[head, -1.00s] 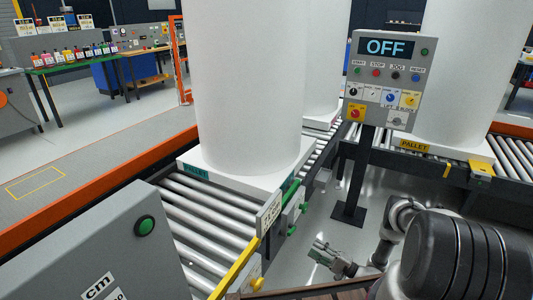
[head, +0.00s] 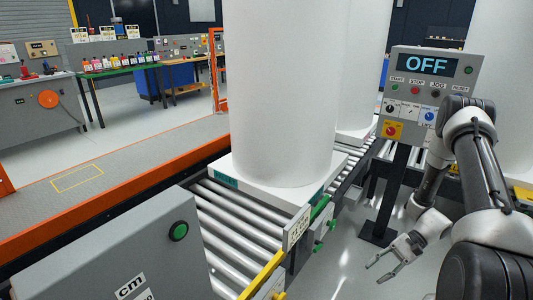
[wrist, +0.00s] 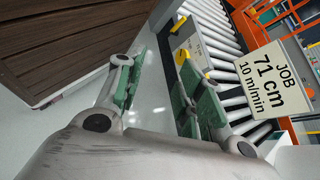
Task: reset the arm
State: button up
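My gripper (head: 384,270) hangs at the lower right in the head view, over the grey floor, to the right of the roller conveyor. Its two green-padded fingers stand apart with nothing between them. In the wrist view my gripper (wrist: 160,95) is also open and empty, with bare floor between the fingers.
A white tank (head: 285,100) stands on a pallet (head: 228,179) on the roller conveyor (head: 225,225). A job sign (wrist: 268,75) reading 71 cm, 10 m/min is close to my gripper. A brown slatted surface (wrist: 70,45) lies at the wrist view's upper left.

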jog(key=s+d+r+n+h, duration=0.2)
jog(key=r+n+h, duration=0.15)
jog(key=r, duration=0.95)
jog(key=s+d+r+n+h, duration=0.25)
jog(key=r+h, duration=0.25)
jog(key=r, duration=0.9)
jog(key=s+a+r+n+t+h, duration=0.1)
jog(key=s+r+t, duration=0.3)
jog(key=r, duration=0.5)
jog(key=s+a+r+n+t+h, duration=0.2)
jog(key=s+r+t, duration=0.2)
jog(key=r, duration=0.4)
jog(key=shift+s+a+r+n+t, duration=0.15)
jog(key=shift+r+n+t, duration=0.15)
jog(key=shift+r+t, duration=0.1)
jog(key=shift+s, duration=0.1)
